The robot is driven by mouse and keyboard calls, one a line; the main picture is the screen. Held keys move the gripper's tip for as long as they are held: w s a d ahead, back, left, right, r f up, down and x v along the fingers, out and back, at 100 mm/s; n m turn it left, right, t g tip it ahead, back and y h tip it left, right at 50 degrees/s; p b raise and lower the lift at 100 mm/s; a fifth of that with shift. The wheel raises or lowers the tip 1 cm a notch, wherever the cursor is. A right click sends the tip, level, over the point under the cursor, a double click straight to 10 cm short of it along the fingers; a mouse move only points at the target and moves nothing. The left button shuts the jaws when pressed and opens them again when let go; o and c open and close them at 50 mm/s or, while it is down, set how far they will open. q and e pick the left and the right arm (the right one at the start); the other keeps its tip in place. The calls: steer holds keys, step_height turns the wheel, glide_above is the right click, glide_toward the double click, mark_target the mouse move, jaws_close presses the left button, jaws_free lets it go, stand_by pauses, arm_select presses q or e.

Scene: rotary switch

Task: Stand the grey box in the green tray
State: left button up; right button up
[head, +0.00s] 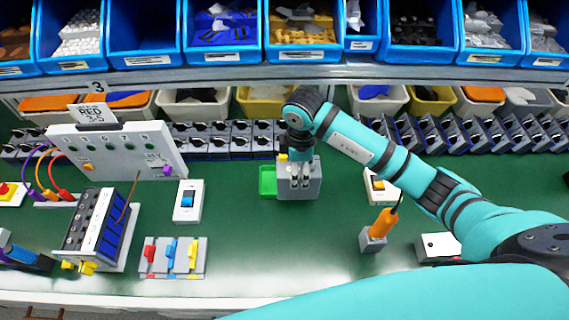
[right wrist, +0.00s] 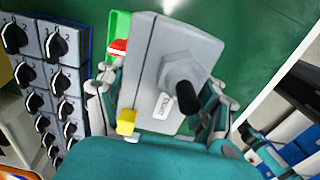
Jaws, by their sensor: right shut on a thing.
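The grey box (head: 311,181) is between the fingers of my right gripper (head: 300,180), which is shut on it. In the right wrist view the box (right wrist: 150,60) has a black knob, a white label and a yellow part, with gripper fingers on both sides. The green tray (head: 267,182) shows just left of the box in the head view, partly hidden by it. A strip of the tray (right wrist: 119,22) shows beside the box in the right wrist view. I cannot tell whether the box touches the tray or the table. My left gripper is not in view.
An orange-handled tool in a grey holder (head: 373,240) stands to the right. Rows of rotary switches (head: 225,138) line the back. The green table in front of the box is clear.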

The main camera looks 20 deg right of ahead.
mark_target(284, 161)
steer(key=w+a, duration=0.2)
steer(key=w, duration=0.1)
steer(key=shift+f, duration=0.1)
steer(key=shift+w+a+f+p, duration=0.15)
steer(key=shift+w+a+p, duration=0.1)
steer(key=shift+w+p, duration=0.2)
steer(key=f, duration=0.2)
steer(key=f+p, duration=0.1)
steer(key=shift+s, duration=0.25)
steer(key=shift+c, duration=0.6)
steer(key=shift+s+f, duration=0.1)
steer(key=shift+f, duration=0.2)
steer(key=shift+w+d+f, duration=0.1)
steer(key=shift+w+f, duration=0.1)
steer(key=shift+w, duration=0.2)
steer(key=o, duration=1.7)
steer(key=shift+s+r, duration=0.15)
steer(key=shift+c, duration=0.2)
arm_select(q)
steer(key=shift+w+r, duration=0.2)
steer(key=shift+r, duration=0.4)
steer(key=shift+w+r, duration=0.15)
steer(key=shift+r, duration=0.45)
